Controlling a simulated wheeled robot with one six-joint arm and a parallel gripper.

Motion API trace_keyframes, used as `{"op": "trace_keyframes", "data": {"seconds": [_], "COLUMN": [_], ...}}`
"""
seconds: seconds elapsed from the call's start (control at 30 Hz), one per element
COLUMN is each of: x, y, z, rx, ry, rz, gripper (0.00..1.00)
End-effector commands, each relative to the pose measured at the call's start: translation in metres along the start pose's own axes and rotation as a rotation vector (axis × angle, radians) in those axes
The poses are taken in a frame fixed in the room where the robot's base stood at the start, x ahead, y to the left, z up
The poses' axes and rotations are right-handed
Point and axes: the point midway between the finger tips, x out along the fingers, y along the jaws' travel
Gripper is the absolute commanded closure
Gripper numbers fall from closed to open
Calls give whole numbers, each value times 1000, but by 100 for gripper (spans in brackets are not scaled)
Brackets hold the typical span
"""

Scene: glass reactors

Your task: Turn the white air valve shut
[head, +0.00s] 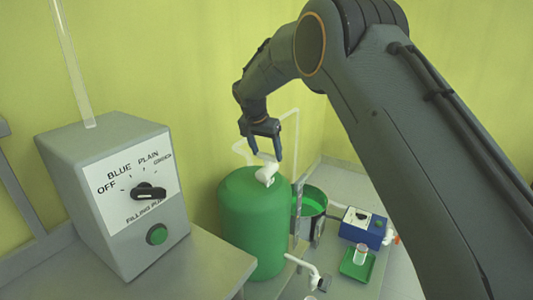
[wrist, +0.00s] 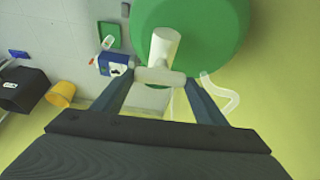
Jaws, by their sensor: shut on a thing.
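The white air valve (head: 266,173) sits on top of the green tank (head: 254,225). In the wrist view the valve shows as a white stem (wrist: 164,47) with a crosswise white handle (wrist: 160,76) at its near end. My gripper (head: 266,156) is above the tank and reaches down to the valve. In the wrist view its two fingers (wrist: 160,88) stand on either side of the white handle, and it is shut on the handle.
A grey control box (head: 120,190) with a black knob and green button stands at left. Right of the tank are a green bucket (head: 312,203), a blue box (head: 364,228) and a green tray (head: 357,263) with a small beaker. A thin white pipe (head: 294,130) rises behind the tank.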

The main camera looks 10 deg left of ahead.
Motion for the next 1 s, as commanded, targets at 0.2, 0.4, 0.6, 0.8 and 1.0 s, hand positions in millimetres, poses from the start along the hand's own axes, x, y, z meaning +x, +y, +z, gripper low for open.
{"op": "trace_keyframes", "data": {"seconds": [0.2, 0.4, 0.6, 0.8, 1.0], "x": [0, 0, 0, 0, 0], "y": [-1, -1, -1, -1, -1], "z": [0, 0, 0, 0, 0], "rx": [53, 68, 68, 67, 67], "ry": [0, -1, -1, -1, -1], "rz": [19, 25, 25, 25, 26], "gripper": [57, 57, 57, 18, 16]}}
